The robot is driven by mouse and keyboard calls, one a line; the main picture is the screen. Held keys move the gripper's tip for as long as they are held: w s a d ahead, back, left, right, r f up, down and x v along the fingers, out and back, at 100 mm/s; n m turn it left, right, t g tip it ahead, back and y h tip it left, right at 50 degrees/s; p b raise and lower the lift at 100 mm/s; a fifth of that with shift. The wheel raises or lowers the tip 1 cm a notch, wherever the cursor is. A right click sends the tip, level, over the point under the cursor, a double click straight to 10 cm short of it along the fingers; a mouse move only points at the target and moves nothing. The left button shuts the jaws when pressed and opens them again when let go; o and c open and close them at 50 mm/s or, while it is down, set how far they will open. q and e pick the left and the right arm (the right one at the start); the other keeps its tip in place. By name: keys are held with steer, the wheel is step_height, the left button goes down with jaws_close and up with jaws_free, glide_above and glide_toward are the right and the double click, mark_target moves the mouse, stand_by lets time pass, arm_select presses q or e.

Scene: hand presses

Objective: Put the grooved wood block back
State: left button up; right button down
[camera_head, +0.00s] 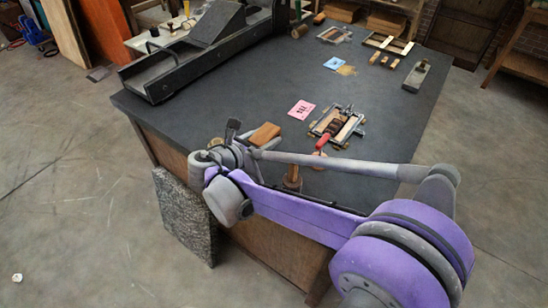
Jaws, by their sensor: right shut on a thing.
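My right gripper (246,140) is near the table's near left edge, at the end of my purple and grey arm. It is shut on a small orange-brown wood block (266,134), which sticks out to the right of the fingers. The block's groove cannot be made out, and the gripper hides part of it. Whether the block touches the table (250,90) or is held above it is hard to tell. My left gripper is not in view.
A small press frame (340,123) with a red-handled tool (322,142) and a pink card (301,109) lies right of the block. A large dark press (200,40) stands at the back left. The table's middle is clear.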

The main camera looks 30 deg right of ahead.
mark_target(267, 167)
steer(key=shift+s+d+f, duration=0.1)
steer(key=shift+d, duration=0.05)
step_height(267, 167, down, 9)
steer(key=shift+s+f+b, duration=0.1)
steer(key=shift+f+b, duration=0.05)
steer(key=shift+b, duration=0.3)
steer(key=shift+f, duration=0.1)
steer(key=shift+c, duration=0.6)
jaws_free()
steer(key=v, duration=1.2)
